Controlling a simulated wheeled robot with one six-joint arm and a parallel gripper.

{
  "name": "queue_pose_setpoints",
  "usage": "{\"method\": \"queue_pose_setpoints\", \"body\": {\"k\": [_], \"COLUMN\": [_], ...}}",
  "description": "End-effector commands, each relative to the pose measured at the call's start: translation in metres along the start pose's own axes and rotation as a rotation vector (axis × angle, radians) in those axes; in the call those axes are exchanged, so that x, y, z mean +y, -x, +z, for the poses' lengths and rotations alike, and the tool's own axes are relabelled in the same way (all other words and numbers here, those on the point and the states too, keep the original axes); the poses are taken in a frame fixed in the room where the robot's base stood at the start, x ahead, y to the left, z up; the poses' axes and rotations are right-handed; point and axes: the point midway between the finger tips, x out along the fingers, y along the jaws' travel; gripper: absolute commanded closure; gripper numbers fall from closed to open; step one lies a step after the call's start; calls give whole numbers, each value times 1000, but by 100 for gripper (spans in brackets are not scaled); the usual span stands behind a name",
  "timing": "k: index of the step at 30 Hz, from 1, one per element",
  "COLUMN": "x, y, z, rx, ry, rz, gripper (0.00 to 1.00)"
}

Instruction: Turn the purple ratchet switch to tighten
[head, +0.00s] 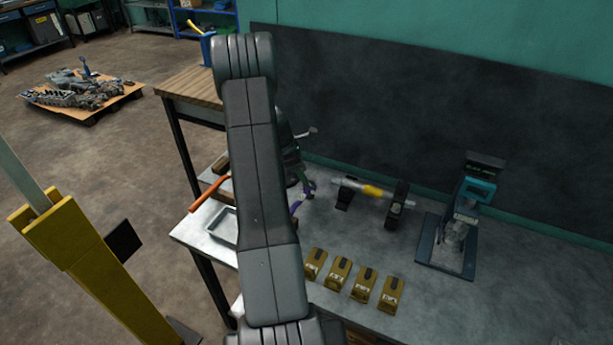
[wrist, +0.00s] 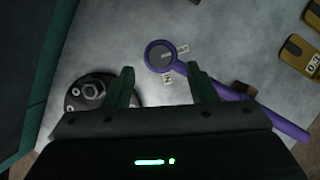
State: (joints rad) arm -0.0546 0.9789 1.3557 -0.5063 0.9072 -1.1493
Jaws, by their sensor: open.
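The purple ratchet lies on the grey bench top. In the wrist view its round ring head (wrist: 148,54), with a grey centre, is just beyond my fingertips, and its long handle runs down to the right. Two small white tags with dark lettering sit beside the head; the lettering and the switch are too small to make out. My gripper (wrist: 162,76) is open and empty, its two green fingers apart, with the head between and ahead of them. In the head view my arm hides much of this area; purple parts of the ratchet (head: 297,206) show beside it.
A dark round flange with a nut (wrist: 92,90) sits by the left finger. Several yellow-brown blocks (head: 338,273) stand on the bench. A shaft on dark supports (head: 372,190) and a teal-topped device (head: 477,190) stand farther right. A metal tray (head: 222,226) is at left.

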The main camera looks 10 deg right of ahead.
Motion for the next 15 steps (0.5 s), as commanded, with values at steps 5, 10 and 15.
{"method": "queue_pose_setpoints", "body": {"k": [5, 10, 15], "x": [-1, 0, 0], "y": [-24, -35, -37], "z": [0, 0, 0], "rx": [0, 1, 1], "ry": [0, -1, -1], "rz": [-2, -1, 0], "gripper": [48, 48, 48]}}
